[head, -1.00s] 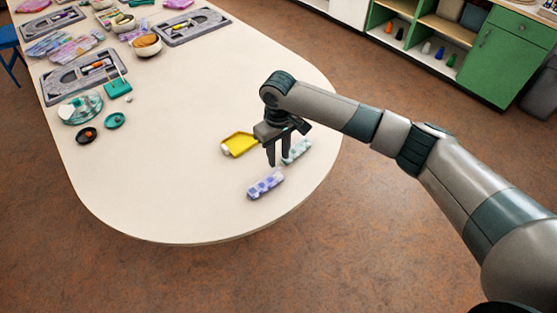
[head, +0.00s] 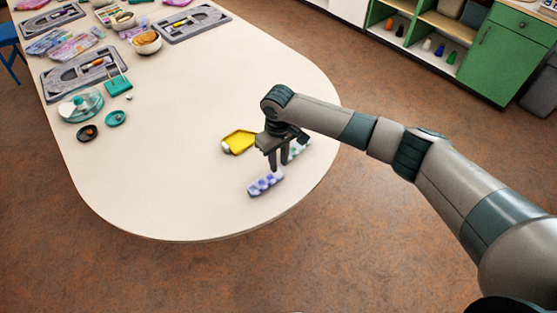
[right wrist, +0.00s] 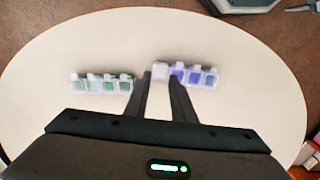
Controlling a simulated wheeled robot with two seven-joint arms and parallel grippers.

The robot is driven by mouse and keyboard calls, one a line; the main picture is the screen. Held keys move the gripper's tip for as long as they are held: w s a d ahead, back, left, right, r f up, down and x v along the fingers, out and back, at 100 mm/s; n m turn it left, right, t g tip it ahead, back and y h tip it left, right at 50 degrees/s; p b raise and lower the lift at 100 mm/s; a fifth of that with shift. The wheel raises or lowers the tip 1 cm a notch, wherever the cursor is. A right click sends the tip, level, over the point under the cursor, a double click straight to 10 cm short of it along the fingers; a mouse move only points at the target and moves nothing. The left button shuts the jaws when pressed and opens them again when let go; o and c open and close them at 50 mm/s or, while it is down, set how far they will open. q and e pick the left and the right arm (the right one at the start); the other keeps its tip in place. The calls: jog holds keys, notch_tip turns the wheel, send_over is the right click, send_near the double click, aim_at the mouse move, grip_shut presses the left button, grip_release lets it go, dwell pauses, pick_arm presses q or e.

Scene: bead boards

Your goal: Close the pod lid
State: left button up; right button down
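A purple pod strip (head: 265,184) lies on the table near its rounded end, and it also shows in the right wrist view (right wrist: 194,75). Its pod at the left end there looks whitish (right wrist: 160,72), unlike the bluish others; the blur hides how its lid stands. A green pod strip (head: 297,150) lies beside it, partly behind my right gripper (head: 279,167), and shows at left in the wrist view (right wrist: 102,83). My right gripper points down above the table by the purple strip. Its fingers are apart with the whitish pod in line between them; contact is unclear. My left gripper is out of view.
A yellow tray (head: 238,142) lies just left of my right gripper. Teal containers (head: 82,104), dark small dishes (head: 87,132), grey boards (head: 85,70) and bowls (head: 146,43) stand farther left and back. The table middle is clear.

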jog(key=shift+s+d+t+y+p, duration=0.2)
jog(key=shift+s+t+y+p, duration=0.15)
jog(key=shift+p, duration=0.55)
jog(key=shift+s+d+f+t+y+p, duration=0.25)
jog(key=shift+s+t+y+p, duration=0.2)
jog(key=shift+t+p, duration=0.45)
jog(key=shift+s+d+f+t+y, duration=0.35)
jog(key=shift+f+t+y, duration=0.2)
jog(key=shift+t, duration=0.3)
jog(key=shift+s+d+f+t+y, duration=0.15)
jog(key=shift+s+f+t+y, duration=0.15)
jog(key=shift+t+y, duration=0.4)
jog(key=shift+w, duration=0.1)
